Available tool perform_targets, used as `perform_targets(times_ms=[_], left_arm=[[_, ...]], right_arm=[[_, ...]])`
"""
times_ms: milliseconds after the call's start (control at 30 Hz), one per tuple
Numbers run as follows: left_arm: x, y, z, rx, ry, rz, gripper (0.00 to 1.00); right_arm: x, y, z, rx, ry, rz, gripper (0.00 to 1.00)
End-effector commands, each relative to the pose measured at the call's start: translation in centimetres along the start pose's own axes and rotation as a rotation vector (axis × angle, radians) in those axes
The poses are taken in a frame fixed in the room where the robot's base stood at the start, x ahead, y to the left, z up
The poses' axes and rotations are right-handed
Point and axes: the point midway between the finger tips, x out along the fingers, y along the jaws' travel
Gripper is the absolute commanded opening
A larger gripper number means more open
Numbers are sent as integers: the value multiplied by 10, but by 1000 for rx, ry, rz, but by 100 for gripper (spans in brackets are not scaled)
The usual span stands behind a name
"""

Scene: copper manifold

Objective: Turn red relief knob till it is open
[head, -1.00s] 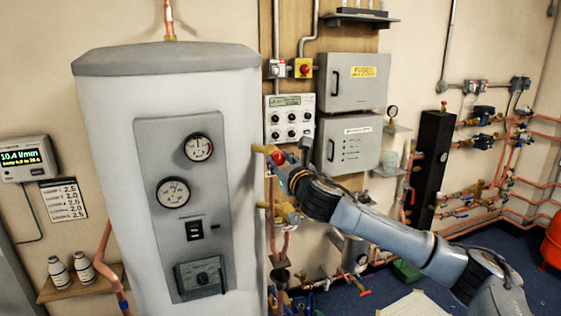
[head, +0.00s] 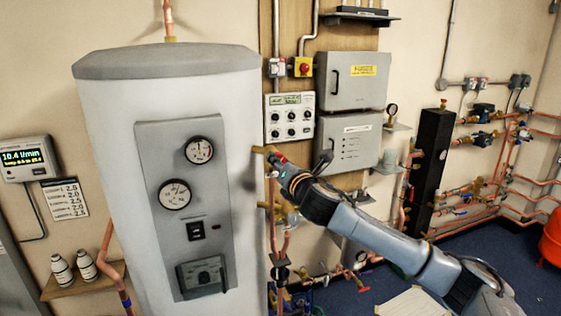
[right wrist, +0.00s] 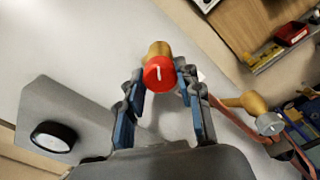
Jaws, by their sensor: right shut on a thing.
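The red relief knob (right wrist: 158,74) is round with a white mark on its face. It sits on a brass fitting (right wrist: 158,49) at the side of the white tank. My right gripper (right wrist: 160,82) has its blue-padded fingers on both sides of the knob, shut on it. In the head view my right gripper (head: 283,167) is at the tank's right edge and mostly hides the knob; only a bit of red shows. The mark points up and slightly left in the wrist view. My left gripper is not in view.
The white tank (head: 100,150) with its gauge panel fills the left. A lower brass fitting (right wrist: 255,103) with a grey cap is close to the right of the gripper. A control box (head: 289,118) and grey cabinets (head: 352,82) hang on the board behind.

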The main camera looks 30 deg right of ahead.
Motion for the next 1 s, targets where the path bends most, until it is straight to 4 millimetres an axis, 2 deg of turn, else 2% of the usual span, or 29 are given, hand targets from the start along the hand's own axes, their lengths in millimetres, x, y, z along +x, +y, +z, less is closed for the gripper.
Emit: perform_targets(times_ms=[400, 1000], left_arm=[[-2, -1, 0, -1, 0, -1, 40], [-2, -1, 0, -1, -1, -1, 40]], right_arm=[[0, 0, 1, 249, -2, 0, 3], [0, 0, 1, 310, -1, 0, 3]])
